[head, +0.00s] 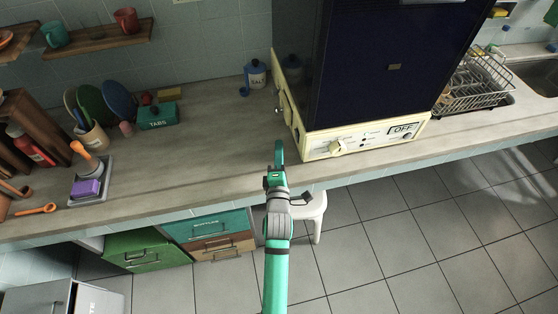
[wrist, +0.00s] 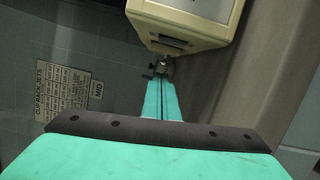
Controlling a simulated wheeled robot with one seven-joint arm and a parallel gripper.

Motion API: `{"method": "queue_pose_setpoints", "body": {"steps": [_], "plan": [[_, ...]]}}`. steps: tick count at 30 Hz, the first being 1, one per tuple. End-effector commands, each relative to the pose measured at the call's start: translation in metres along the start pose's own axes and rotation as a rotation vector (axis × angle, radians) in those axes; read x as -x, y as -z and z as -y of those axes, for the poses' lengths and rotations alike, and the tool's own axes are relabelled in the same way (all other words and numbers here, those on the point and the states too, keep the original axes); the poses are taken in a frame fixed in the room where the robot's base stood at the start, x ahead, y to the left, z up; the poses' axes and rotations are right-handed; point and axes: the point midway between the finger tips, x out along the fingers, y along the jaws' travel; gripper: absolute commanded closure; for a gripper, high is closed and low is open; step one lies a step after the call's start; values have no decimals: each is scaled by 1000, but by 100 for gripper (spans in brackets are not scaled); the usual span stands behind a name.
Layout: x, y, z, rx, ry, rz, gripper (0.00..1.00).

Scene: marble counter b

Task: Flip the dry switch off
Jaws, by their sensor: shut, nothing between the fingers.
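A dark blue machine with a cream base (head: 318,148) stands on the counter. Its front panel carries a knob (head: 337,148), small marks and an OFF sign (head: 404,130). A small metal part (head: 279,110) sticks out at the base's left side. I cannot tell which control is the dry switch. My gripper (head: 279,152) is shut and empty, over the counter just left of the panel. In the wrist view, the shut fingers (wrist: 161,90) point at a small metal part (wrist: 164,66) below the cream base (wrist: 185,22); I cannot tell whether they touch it.
A salt jar (head: 255,74) stands behind left of the machine, and a green TABS box (head: 157,115) farther left. A dish rack (head: 476,88) stands at the right. A white stool (head: 312,208) is below the counter edge.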

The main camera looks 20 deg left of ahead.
Motion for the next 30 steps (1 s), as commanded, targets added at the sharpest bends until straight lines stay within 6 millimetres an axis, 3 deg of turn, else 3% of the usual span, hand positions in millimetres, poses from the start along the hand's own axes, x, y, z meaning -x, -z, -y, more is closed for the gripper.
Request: {"method": "queue_pose_setpoints", "body": {"steps": [3,13,30], "plan": [[-19,-2,-1,0,-1,1,100],[-23,-31,0,-1,2,0,100],[-25,-39,0,-1,1,0,100]]}}
